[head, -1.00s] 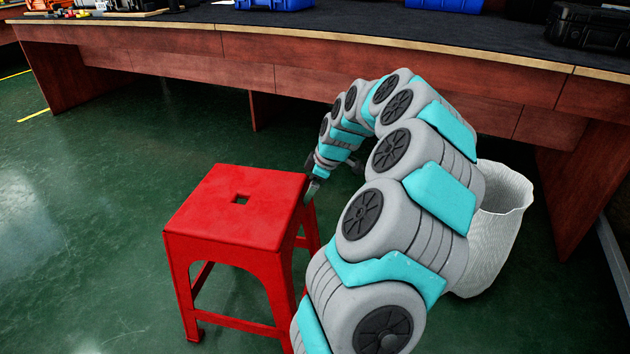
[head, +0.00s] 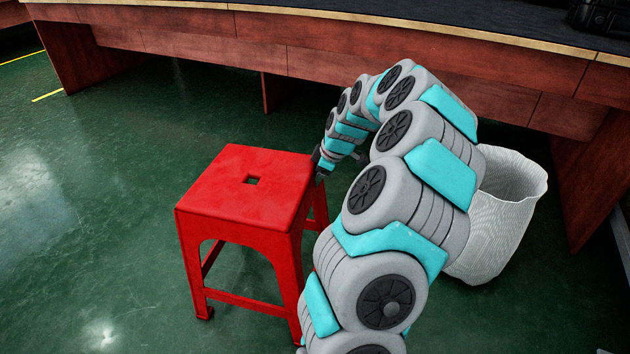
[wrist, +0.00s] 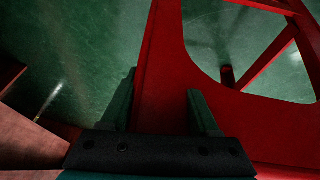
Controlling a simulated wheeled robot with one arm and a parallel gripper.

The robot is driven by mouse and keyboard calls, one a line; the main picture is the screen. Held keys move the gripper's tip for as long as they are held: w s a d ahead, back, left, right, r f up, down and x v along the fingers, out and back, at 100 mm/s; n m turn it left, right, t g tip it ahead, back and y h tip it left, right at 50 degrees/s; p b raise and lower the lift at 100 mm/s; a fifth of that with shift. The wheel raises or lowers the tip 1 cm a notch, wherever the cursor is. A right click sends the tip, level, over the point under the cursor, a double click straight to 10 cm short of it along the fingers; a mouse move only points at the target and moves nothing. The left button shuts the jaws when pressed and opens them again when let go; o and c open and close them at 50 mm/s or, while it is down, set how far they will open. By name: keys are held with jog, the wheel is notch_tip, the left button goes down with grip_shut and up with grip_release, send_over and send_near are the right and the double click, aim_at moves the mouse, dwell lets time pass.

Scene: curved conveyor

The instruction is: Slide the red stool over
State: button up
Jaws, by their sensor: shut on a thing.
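The red stool (head: 245,195) stands upright on the green floor, left of my arm in the head view. It has a square seat with a small square hole. My gripper (head: 320,174) is at the seat's right edge near its far corner, and my arm hides part of the stool's right side. In the wrist view the red stool (wrist: 165,75) fills the middle and right, and my gripper (wrist: 160,112) has its two fingers on either side of a red panel of it, shut on it.
A long wooden workbench (head: 350,60) with a dark top runs across the back. A white woven basket (head: 500,225) stands on the floor to the right of my arm. The floor left of the stool is clear.

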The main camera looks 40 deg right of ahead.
grip_shut()
dwell(0.3)
dwell(0.3)
